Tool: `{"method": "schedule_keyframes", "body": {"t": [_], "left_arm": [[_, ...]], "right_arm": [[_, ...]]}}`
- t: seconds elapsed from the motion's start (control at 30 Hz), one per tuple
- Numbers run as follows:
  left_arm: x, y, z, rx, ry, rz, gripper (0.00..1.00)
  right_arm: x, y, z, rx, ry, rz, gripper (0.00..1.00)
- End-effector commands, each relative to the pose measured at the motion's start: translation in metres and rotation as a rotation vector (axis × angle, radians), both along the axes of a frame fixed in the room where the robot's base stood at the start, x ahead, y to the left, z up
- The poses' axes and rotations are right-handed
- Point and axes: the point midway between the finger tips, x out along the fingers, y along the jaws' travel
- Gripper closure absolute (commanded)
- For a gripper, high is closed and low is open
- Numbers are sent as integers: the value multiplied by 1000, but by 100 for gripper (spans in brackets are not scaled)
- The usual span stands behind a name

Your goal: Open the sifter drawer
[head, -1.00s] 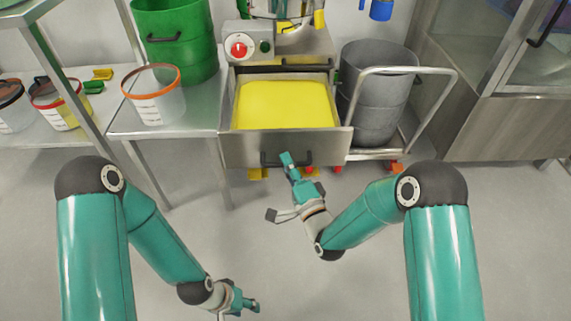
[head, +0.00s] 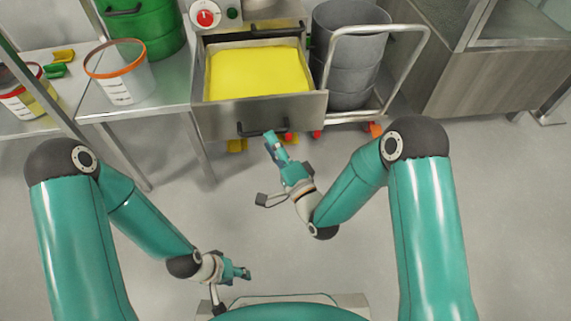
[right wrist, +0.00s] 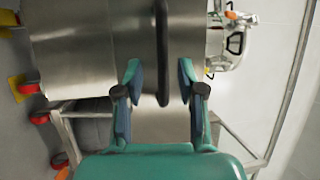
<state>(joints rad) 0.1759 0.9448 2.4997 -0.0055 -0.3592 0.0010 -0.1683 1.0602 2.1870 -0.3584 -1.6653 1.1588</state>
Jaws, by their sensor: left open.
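The sifter drawer (head: 222,118) is pulled out, with a steel front and yellow material (head: 257,72) inside. Its black bar handle (head: 245,132) is on the front; in the right wrist view the handle (right wrist: 162,50) lies in the gap between my fingertips. My right gripper (head: 272,139) is just in front of and below the handle in the head view. Its fingers (right wrist: 160,75) are apart and neither visibly touches the bar; how far in front of it they are is unclear. My left gripper (head: 247,273) is open and empty, low over the floor.
A steel table (head: 172,95) with a green bin (head: 150,30) and an orange-rimmed tub (head: 120,75) stands left of the drawer. A grey drum (head: 350,60) on a trolley (head: 425,45) stands right. Floor in front is clear.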

Motion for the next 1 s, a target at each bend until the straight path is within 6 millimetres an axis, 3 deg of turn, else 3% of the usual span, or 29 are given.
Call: {"method": "schedule_keyframes", "body": {"t": [0.2,0.4,1.0], "left_arm": [[0,0,0,0,0,0,54],[0,0,0,0,0,0,54],[0,0,-1,0,0,0,54]], "right_arm": [[-39,-22,-10,0,8,-1,61],[-62,-34,-14,0,4,1,61],[-69,-37,-15,0,2,2,61]]}}
